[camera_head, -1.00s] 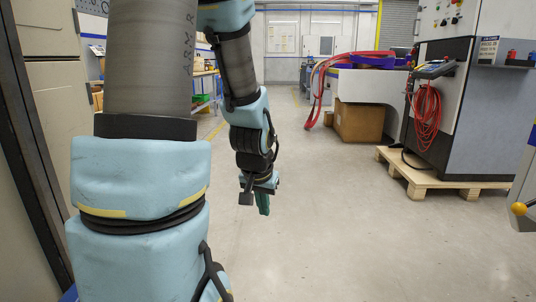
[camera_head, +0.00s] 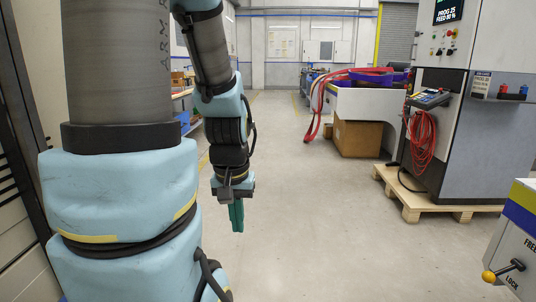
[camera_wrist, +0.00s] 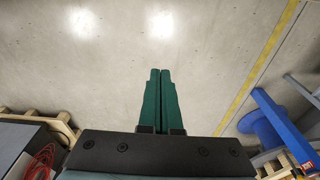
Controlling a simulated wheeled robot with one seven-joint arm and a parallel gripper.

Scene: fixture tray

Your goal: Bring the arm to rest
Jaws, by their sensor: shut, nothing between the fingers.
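My gripper (camera_head: 237,226) hangs below the end of my arm in the head view, its green fingers pointing down over bare floor. In the wrist view the two green fingers (camera_wrist: 160,72) lie side by side with their tips together. Nothing is held between them. The arm comes down from the upper left of the head view, bent, with the gripper clear of everything around it.
A grey machine (camera_head: 470,120) stands on a wooden pallet (camera_head: 420,200) at right. A cardboard box (camera_head: 358,138) lies under a bench with red hoses (camera_head: 318,100). The concrete floor (camera_head: 310,220) between is free.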

